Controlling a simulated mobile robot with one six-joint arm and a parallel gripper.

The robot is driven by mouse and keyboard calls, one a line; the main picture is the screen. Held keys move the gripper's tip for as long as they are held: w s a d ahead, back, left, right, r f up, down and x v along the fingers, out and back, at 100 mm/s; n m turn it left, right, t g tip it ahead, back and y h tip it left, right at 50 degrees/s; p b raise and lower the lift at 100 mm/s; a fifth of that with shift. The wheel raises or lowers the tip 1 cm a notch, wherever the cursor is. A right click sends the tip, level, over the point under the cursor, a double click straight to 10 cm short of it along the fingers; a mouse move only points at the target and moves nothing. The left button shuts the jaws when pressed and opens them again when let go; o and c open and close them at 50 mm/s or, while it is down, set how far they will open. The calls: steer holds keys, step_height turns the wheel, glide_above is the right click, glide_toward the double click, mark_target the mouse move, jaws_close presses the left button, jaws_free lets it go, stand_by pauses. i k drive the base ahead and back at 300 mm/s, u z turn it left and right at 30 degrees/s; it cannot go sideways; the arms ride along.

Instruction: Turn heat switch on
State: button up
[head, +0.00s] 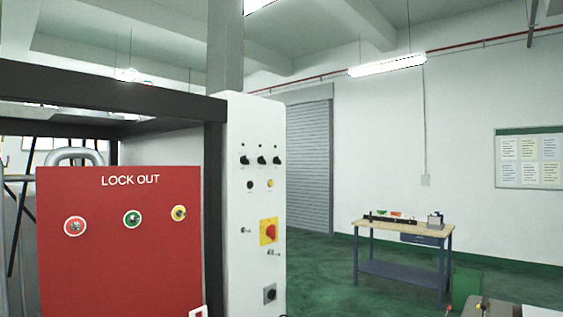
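A white control panel (254,205) stands upright left of the middle. It carries a row of three black rotary knobs (261,160), a black button (250,185) and a yellow button (270,184) below them. Lower are a red rotary switch on a yellow plate (268,231), two small toggle-like switches (246,231) and a black knob on a grey plate (269,293). No label is readable, so I cannot tell which one is the heat switch or how it is set. My gripper is not in view.
A red LOCK OUT box (120,240) with several round buttons or locks stands left of the panel, under a dark frame (110,90). A workbench (402,235) stands at the back right. Green floor (325,285) is clear between panel and bench. Another surface (490,307) shows bottom right.

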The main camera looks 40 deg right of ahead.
mark_target(276, 160)
steer(key=u, duration=0.95)
steer(key=k, duration=0.1)
steer(key=z, duration=2.55)
steer(key=i, duration=1.2)
steer(key=u, duration=3.2)
steer(key=i, duration=0.1)
steer(key=z, duration=1.9)
